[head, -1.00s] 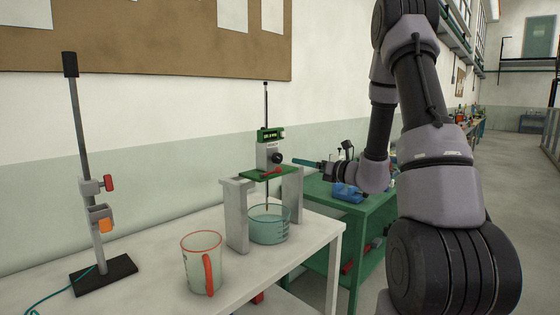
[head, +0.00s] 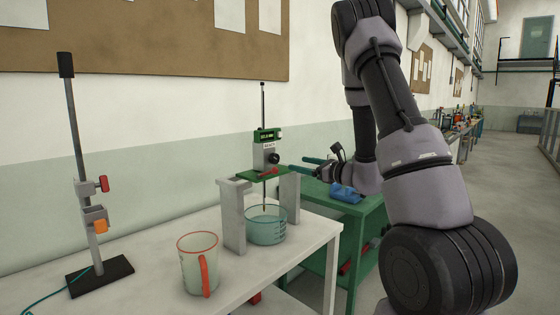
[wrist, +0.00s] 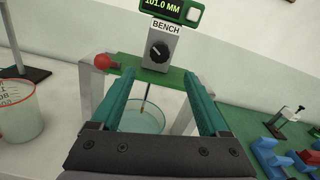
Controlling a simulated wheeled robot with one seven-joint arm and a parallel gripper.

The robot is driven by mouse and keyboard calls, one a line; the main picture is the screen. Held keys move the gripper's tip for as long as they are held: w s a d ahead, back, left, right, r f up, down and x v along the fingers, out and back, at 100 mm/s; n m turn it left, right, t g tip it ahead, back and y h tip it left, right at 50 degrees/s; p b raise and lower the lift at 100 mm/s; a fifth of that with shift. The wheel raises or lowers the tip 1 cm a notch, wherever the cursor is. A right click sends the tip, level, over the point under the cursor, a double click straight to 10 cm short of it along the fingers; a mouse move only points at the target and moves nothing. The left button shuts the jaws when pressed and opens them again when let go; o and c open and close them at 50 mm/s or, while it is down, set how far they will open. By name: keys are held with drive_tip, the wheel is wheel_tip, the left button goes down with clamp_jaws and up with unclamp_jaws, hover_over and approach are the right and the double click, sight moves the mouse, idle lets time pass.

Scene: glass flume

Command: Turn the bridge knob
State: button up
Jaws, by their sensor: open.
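A black round knob (head: 274,157) sits on the front of a grey box (head: 259,156) on the green bridge plate (head: 252,174). In the wrist view the knob (wrist: 159,51) has a light pointer line, and the box is marked BENCH. The green display (wrist: 178,8) above it reads 101.0 MM. A red-handled part (wrist: 106,62) lies on the plate's left side. My gripper (head: 297,164) is open and empty, right of the knob in the head view. In the wrist view its teal fingers (wrist: 160,75) point toward the knob from below, apart from it.
A glass beaker of liquid (head: 266,232) stands under the bridge between grey supports (head: 233,218). A red-handled jug (head: 197,262) and a clamp stand (head: 82,170) stand to the left. A green bench (head: 320,215) with blue parts lies to the right.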

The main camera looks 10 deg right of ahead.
sight(277, 158)
drive_tip(key=x, duration=1)
drive_tip(key=shift+w+a, duration=0.2)
drive_tip(key=shift+w, duration=0.05)
clamp_jaws()
